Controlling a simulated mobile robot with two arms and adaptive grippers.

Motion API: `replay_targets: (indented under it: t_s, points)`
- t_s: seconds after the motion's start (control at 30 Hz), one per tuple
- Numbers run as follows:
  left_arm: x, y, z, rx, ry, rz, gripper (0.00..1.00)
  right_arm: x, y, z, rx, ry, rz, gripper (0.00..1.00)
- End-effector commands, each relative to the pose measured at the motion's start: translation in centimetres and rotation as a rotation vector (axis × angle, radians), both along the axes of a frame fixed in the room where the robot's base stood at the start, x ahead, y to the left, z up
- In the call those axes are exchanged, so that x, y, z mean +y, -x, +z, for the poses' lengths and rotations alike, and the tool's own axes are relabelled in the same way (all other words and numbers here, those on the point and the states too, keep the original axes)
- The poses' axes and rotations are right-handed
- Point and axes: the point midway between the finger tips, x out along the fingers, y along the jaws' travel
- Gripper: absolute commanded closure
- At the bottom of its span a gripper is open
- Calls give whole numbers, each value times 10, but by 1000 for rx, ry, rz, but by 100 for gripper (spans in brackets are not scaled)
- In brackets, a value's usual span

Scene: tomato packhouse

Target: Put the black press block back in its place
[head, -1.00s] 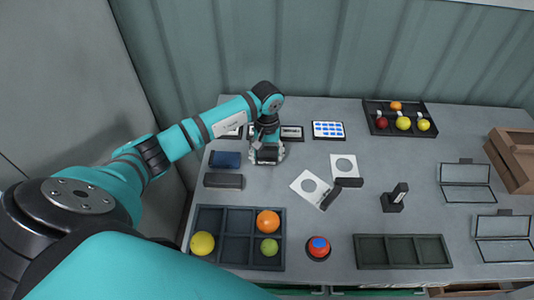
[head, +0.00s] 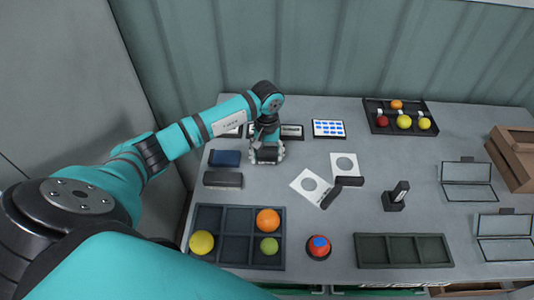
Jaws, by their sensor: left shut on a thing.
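My left gripper (head: 267,158) is at the back left of the grey table, pointing down. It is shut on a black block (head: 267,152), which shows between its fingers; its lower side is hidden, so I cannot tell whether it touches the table. Another black block (head: 223,180) lies flat to the lower left of the gripper. A dark blue block (head: 225,158) lies behind that one, left of the gripper. My right gripper is not in view.
White cards with grey circles (head: 311,185) lie mid-table with black bars on them. A compartment tray (head: 239,222) holds fruit. A red-and-blue button (head: 319,246), a black stand (head: 395,198), an empty tray (head: 404,251) and a tablet (head: 328,129) also stand around.

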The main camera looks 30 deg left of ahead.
Motion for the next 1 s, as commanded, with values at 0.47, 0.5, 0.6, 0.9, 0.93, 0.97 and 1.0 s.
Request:
replay_targets:
  t_s: [0.47,0.5,0.6,0.9,0.93,0.97,1.0]
  points:
    - [0,0,-3,-1,-1,0,9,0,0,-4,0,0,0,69]
    - [0,0,-3,0,0,0,9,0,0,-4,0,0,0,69]
    - [0,0,-3,0,0,0,9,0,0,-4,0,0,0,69]
    - [0,0,-3,0,0,0,24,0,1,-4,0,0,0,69]
    - [0,0,-3,0,0,0,24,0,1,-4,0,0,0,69]
    - [0,0,-3,0,0,0,24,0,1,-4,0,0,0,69]
    - [0,0,-3,0,0,0,24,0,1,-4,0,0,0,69]
